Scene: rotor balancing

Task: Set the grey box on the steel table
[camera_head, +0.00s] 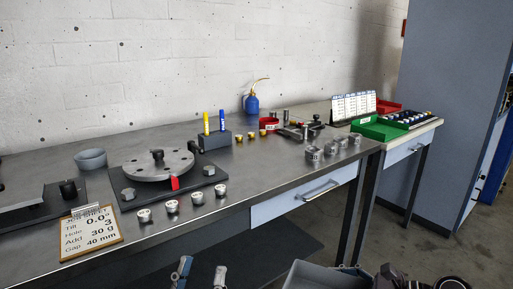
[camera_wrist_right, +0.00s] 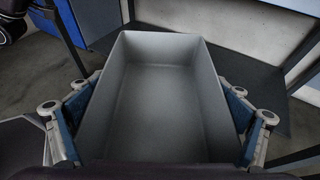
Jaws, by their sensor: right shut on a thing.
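The grey box (camera_wrist_right: 163,95) is an open, empty bin filling the middle of the right wrist view. My right gripper (camera_wrist_right: 158,108) is shut on it, with one blue-padded finger along each side. In the head view the box (camera_head: 322,277) shows at the bottom edge, below and in front of the steel table (camera_head: 255,178), apart from it; its lower part is cut off. My left gripper (camera_head: 200,273) is at the bottom, in front of the table, with its fingers apart and nothing between them.
The table bears a round rotor plate (camera_head: 158,164), a clipboard (camera_head: 91,232), a grey bowl (camera_head: 90,159), a marker block (camera_head: 215,140) and several metal weights. A drawer handle (camera_head: 320,190) sticks out in front. Bare tabletop (camera_head: 262,172) lies between the rotor stand and the right-hand weights.

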